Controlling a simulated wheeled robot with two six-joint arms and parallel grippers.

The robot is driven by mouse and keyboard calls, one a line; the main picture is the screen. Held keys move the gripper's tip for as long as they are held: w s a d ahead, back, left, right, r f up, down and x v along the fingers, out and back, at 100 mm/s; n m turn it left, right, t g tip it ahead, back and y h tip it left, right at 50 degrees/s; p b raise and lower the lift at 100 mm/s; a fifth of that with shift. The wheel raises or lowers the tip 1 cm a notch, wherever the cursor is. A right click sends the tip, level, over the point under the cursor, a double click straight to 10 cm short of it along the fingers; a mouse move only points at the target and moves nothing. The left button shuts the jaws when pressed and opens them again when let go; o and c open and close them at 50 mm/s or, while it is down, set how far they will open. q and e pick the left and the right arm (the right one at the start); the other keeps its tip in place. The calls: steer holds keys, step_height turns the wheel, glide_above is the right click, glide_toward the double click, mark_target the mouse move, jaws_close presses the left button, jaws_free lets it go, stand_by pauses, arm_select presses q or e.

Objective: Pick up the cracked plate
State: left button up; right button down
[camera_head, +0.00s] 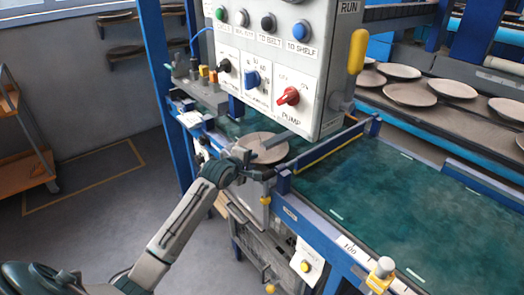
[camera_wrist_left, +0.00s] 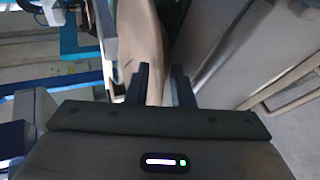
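A round beige-brown plate (camera_head: 264,148) lies at the near left end of the green belt, under the control box. I cannot make out a crack on it at this size. My left gripper (camera_head: 243,160) is at the plate's left rim. In the left wrist view, its two dark fingers (camera_wrist_left: 162,88) stand apart with a narrow gap. A beige surface, apparently the plate (camera_wrist_left: 146,40), reaches down between them, and I see no clear contact on both sides. My right gripper is not in view.
The control box (camera_head: 285,60) with knobs and a red pump switch hangs close above the plate. A blue rail with a yellow strip (camera_head: 330,150) crosses beside it. The green belt (camera_head: 400,200) to the right is bare. Several plates (camera_head: 410,94) lie on racks behind.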

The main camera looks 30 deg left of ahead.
arm_select(q)
steer(key=shift+c, duration=0.4)
jaws_close()
steer(key=shift+r, duration=0.1)
